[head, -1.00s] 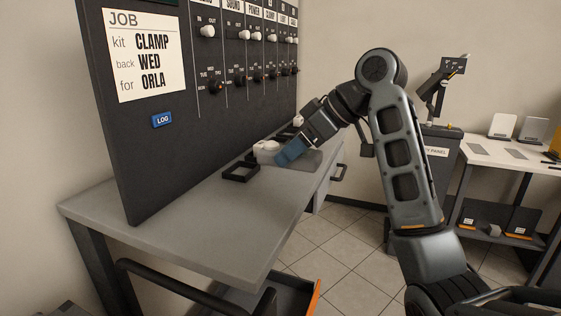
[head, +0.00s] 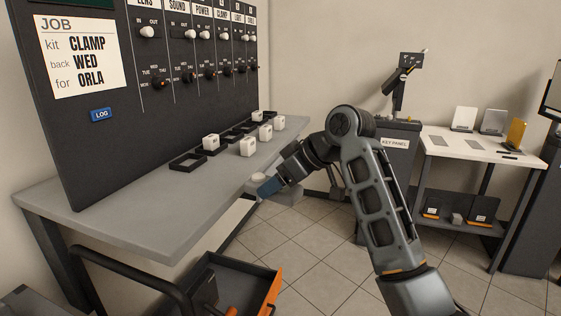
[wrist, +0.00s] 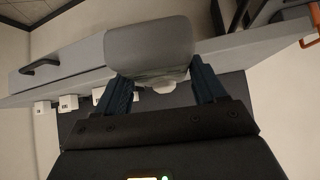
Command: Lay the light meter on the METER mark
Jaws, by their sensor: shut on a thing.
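My gripper (head: 268,187) is shut on the light meter (head: 254,191), a grey rounded slab with a white dome. In the head view it is just off the right edge of the grey bench, partly hidden by the fingers. In the wrist view my gripper (wrist: 163,82) has its blue fingers on either side of the light meter (wrist: 150,45), and the white dome shows below it. No lettering for the METER mark can be read in these frames.
White blocks (head: 248,147) and black square frames (head: 188,161) stand on the bench (head: 130,205). An open drawer (head: 225,285) juts out below. A pale table (head: 465,150) with grey pads and upright plates stands right, beside the key panel (head: 398,150). Tiled floor lies between.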

